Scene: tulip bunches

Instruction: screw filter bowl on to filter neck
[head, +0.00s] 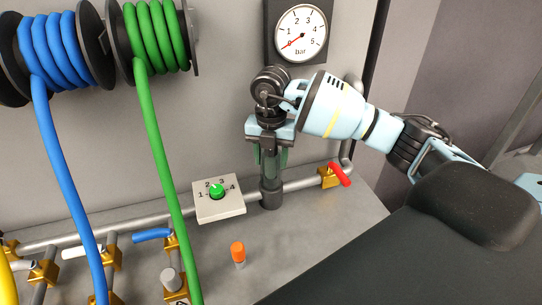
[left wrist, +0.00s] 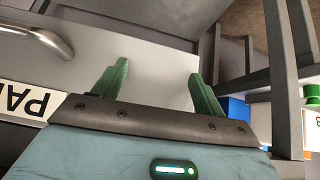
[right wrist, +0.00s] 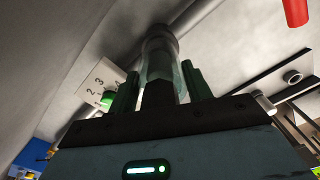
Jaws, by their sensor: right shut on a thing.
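The clear filter bowl (head: 271,168) stands upright at the pipe, below my right gripper's palm. My right gripper (head: 271,158) points down, its green fingers shut on the bowl's two sides. In the right wrist view the clear bowl (right wrist: 163,70) lies between the fingers and reaches to a dark collar at its far end. That dark collar, seemingly the filter neck (head: 270,196), is in line with the pipe. Bowl and neck look in line and touching; the thread is not visible. My left gripper (left wrist: 158,85) is open and empty, seen only in the left wrist view.
A pipe (head: 300,185) runs along the wall to a red-handled valve (head: 340,174). Left of the bowl is a dial box (head: 218,207); in front stands an orange-capped item (head: 238,254). Blue (head: 62,170) and green (head: 155,140) hoses hang at left. A gauge (head: 301,33) is above.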

